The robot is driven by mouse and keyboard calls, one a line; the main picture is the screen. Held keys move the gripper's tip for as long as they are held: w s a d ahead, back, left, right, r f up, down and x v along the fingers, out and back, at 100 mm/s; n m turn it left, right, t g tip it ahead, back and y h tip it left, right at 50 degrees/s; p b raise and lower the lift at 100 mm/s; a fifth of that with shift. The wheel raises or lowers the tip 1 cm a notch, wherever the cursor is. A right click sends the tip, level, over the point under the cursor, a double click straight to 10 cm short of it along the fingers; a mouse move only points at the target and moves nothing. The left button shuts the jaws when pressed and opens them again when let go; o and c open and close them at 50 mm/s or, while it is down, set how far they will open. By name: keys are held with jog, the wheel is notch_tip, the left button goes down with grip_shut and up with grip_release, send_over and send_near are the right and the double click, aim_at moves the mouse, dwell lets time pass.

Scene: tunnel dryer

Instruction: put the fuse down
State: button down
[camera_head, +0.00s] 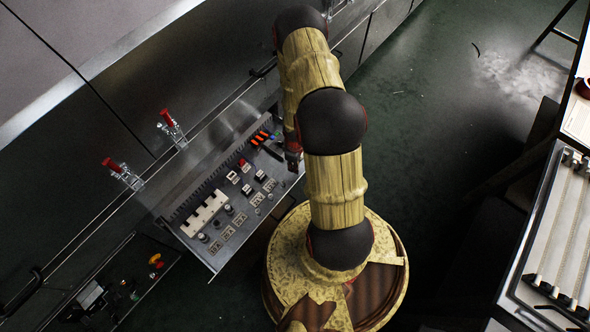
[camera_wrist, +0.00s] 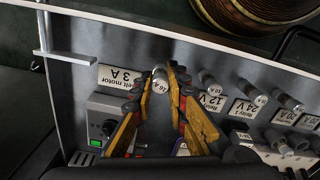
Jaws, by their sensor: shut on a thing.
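My gripper (camera_wrist: 163,82) is shut on a small cylindrical fuse (camera_wrist: 160,77) with a pale metallic end and a marking that seems to read 16 A. The fuse is between the fingertips, over the grey panel (camera_wrist: 80,48), right of a "Belt motor 3 A" label (camera_wrist: 121,77) and left of a "Relay 1 12 V" label (camera_wrist: 211,100). I cannot tell whether it touches the panel. In the head view my gripper (camera_head: 292,155) is at the right end of the open tray (camera_head: 213,262); the fuse cannot be made out there.
Several other fuses (camera_wrist: 209,79) stand along the panel to the right. A grey box with a green light (camera_wrist: 96,142) is at lower left. Red-handled clamps (camera_head: 170,120) stand behind the tray. A railed rack (camera_head: 565,225) is far right.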

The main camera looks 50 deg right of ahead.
jog(key=shift+f+b, duration=0.35)
jog(key=shift+f, duration=0.7)
jog(key=shift+f, duration=0.2)
jog(key=c, duration=1.8)
grip_release()
jog(key=shift+o, duration=0.2)
jog(key=shift+r, duration=0.1)
